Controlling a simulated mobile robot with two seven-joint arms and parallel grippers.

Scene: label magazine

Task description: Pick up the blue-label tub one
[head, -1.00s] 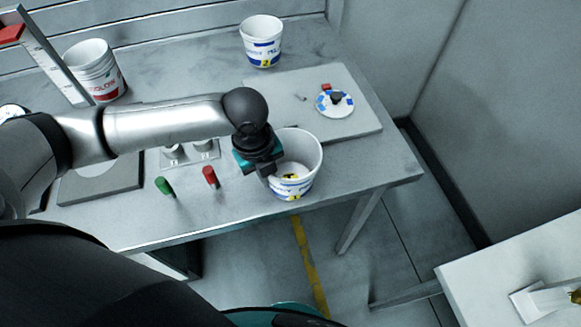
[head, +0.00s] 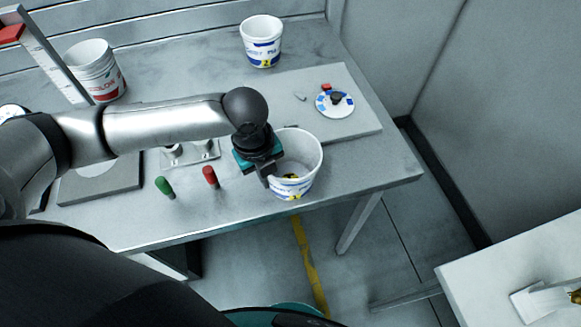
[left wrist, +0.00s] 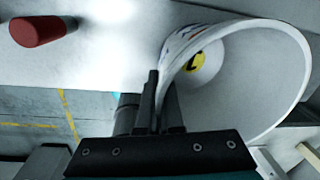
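A white tub with a blue label (head: 306,175) stands upright near the table's front edge; its rim and inner wall also show in the left wrist view (left wrist: 262,75). My left gripper (head: 268,178) points down at the tub's left rim. In the left wrist view its two fingers (left wrist: 160,108) are close together with the tub's wall between them, shut on it. The fingertips are partly hidden by the tub. A second blue-label tub (head: 262,43) stands at the back of the table. My right gripper is not in view.
A red-label tub (head: 92,68) stands at the back left. A green peg (head: 164,187) and a red peg (head: 210,177) stand left of my gripper. A grey board (head: 358,115) with a round disc (head: 335,103) lies right. Another table (head: 480,280) is at lower right.

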